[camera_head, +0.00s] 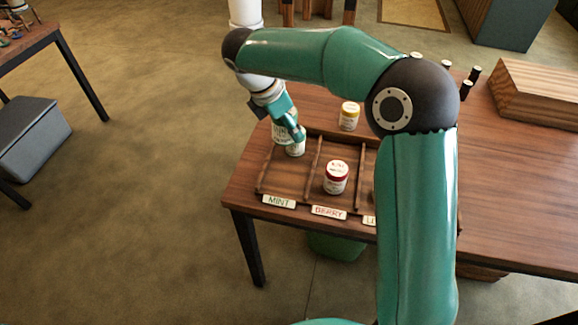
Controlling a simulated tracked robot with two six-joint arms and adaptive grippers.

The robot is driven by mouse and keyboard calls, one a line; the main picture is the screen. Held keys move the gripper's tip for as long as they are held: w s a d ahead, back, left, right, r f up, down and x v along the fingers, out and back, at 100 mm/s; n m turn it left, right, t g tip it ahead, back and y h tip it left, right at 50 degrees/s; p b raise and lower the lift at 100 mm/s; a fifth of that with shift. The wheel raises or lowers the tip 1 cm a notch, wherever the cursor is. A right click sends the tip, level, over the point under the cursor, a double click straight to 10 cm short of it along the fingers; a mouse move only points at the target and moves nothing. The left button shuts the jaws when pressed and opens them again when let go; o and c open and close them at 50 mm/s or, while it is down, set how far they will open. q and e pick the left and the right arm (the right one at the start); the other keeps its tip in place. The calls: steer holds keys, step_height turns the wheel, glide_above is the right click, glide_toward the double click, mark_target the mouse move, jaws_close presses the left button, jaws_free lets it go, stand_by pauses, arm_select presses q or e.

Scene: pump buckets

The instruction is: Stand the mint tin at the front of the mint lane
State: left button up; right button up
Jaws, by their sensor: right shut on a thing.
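My right gripper (291,134) reaches down over the back part of the mint lane and is shut on the pale mint tin (296,150). The tin is upright, and its top and left side are partly hidden by the gripper. I cannot tell whether its base touches the lane floor. The mint lane (272,184) is the leftmost lane, with a MINT label (279,201) at its front edge; the front part of this lane is empty. My left gripper is not in view.
Thin wooden dividers (313,168) separate the lanes. My right arm hides the lanes further right.

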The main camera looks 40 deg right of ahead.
mark_target(294, 174)
steer(key=f, duration=1.5)
steer(key=shift+d+f+b, duration=0.15)
steer(key=shift+d+b, duration=0.05)
steer(key=shift+b, duration=0.1)
steer(key=shift+f, duration=0.1)
steer(key=o, duration=1.3)
steer(key=shift+c, duration=0.2)
steer(key=v, duration=1.2)
